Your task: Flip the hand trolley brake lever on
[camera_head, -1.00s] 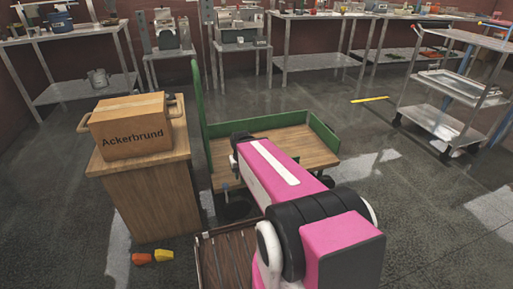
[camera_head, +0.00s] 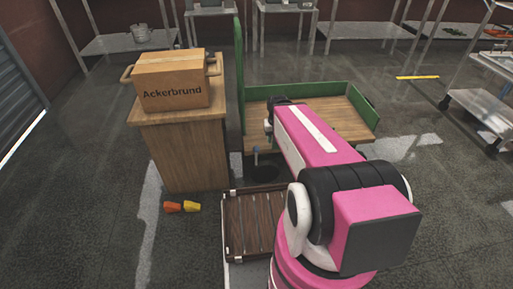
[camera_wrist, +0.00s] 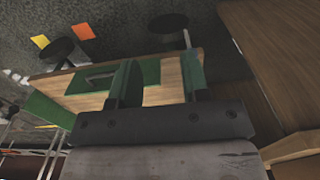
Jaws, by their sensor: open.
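The hand trolley (camera_head: 340,119), with a wooden deck and green side boards, stands in the centre of the head view. In the wrist view the trolley (camera_wrist: 165,93) lies behind my fingers, with dark round wheels near its edge. A thin grey upright piece (camera_head: 256,156) by the near dark wheel may be the brake lever. A similar short grey rod (camera_wrist: 187,39) shows beyond the right finger in the wrist view. My gripper (camera_wrist: 160,68) is open, with nothing visible between its fingers. In the head view my pink arm hides part of the deck.
A slatted wooden platform (camera_head: 250,222) lies in front. An orange piece (camera_head: 172,207) and a yellow piece (camera_head: 193,206) lie on the floor. A metal cart (camera_head: 482,105) stands at right.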

